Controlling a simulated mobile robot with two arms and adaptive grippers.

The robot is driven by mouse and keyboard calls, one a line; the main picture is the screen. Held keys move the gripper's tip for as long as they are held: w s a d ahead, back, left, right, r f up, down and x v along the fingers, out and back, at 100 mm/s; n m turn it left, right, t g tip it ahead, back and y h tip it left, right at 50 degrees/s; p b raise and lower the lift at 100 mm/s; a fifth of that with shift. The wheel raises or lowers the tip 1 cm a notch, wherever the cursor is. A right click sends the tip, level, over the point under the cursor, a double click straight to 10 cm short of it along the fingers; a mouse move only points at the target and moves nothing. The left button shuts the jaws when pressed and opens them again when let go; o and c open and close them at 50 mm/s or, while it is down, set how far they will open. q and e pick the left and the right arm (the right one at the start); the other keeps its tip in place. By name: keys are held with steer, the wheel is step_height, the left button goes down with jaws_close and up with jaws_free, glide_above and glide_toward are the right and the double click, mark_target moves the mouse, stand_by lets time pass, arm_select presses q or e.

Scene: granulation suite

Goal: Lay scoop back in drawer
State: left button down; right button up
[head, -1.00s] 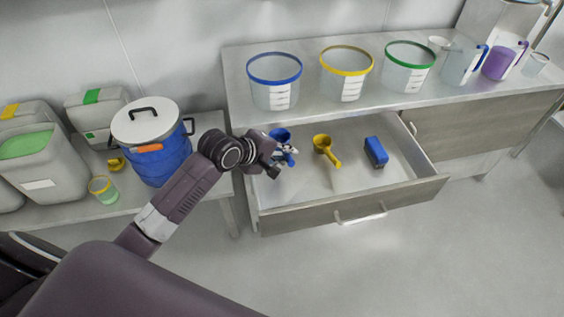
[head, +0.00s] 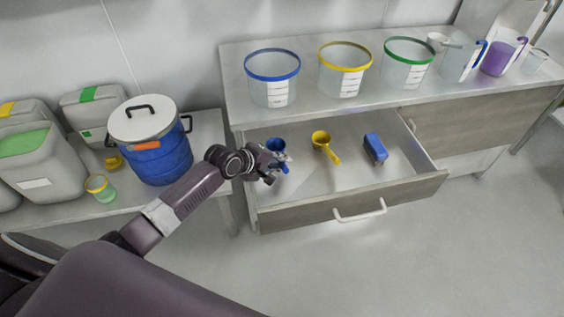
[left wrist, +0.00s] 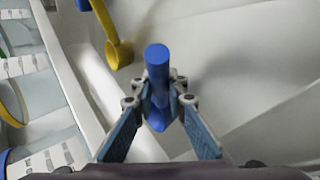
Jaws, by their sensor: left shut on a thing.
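The blue scoop (head: 276,145) is in the left part of the open drawer (head: 317,213). Its blue handle shows end-on between the fingers in the left wrist view (left wrist: 157,62). My left gripper (head: 281,163) is shut on the handle; its two fingers also show in the left wrist view (left wrist: 160,115). Whether the scoop touches the drawer floor I cannot tell. A yellow scoop (head: 322,140) lies in the drawer to the right of it and also shows in the left wrist view (left wrist: 118,50). My right gripper is not in view.
A blue brush-like block (head: 375,149) lies at the drawer's right. Clear buckets with blue (head: 273,82), yellow (head: 344,76) and green (head: 407,67) rims stand on the counter above. A blue drum (head: 160,160) stands on the left bench. The drawer's front middle is bare.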

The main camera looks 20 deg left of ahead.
arm_select(q)
steer(key=c, duration=2.4)
jaws_free()
steer(key=shift+f, duration=0.2)
steer(key=o, duration=0.5)
steer(key=shift+c, duration=0.2)
steer(key=shift+r, duration=0.25)
steer(key=p+v, duration=0.1)
steer(key=v, duration=1.1)
